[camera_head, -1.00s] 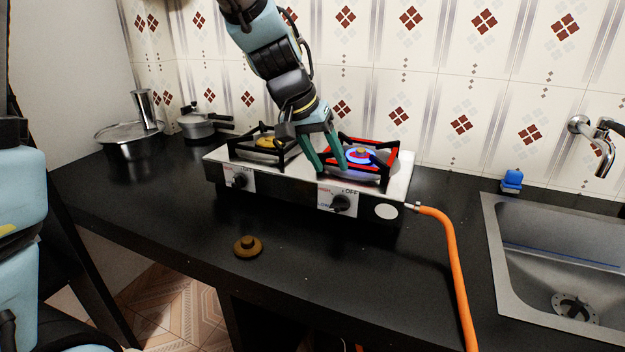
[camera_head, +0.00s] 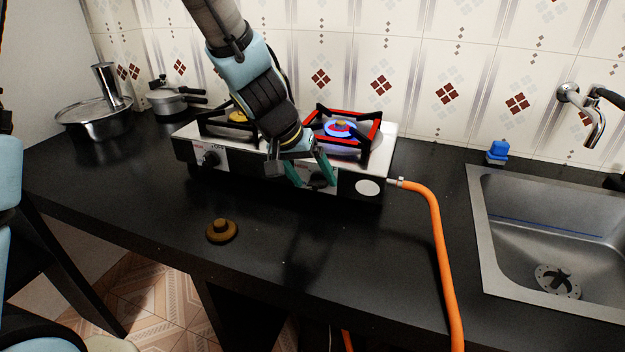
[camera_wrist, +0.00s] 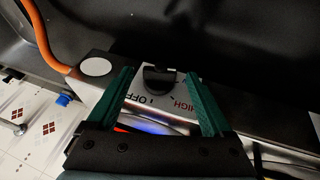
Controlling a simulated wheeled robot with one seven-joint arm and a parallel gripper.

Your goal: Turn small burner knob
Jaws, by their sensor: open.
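The two-burner stove (camera_head: 262,163) stands on the black counter. Its right burner (camera_head: 341,128) is lit with a blue flame and glowing red supports; the left burner (camera_head: 238,117) shows no flame. A black knob (camera_head: 318,180) sits on the front below the lit burner, and another black knob (camera_head: 211,159) below the left burner. My gripper (camera_head: 312,184) is open, its green fingers in front of the right knob. In the wrist view that knob (camera_wrist: 158,78) lies between and slightly beyond the fingertips, over a label reading OFF and HIGH. I cannot tell whether the fingers touch it.
An orange hose (camera_head: 440,250) runs from the stove's right side down over the counter edge. A brown round piece (camera_head: 222,231) lies on the counter in front. Pots (camera_head: 95,115) stand at back left, a sink (camera_head: 550,240) at right.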

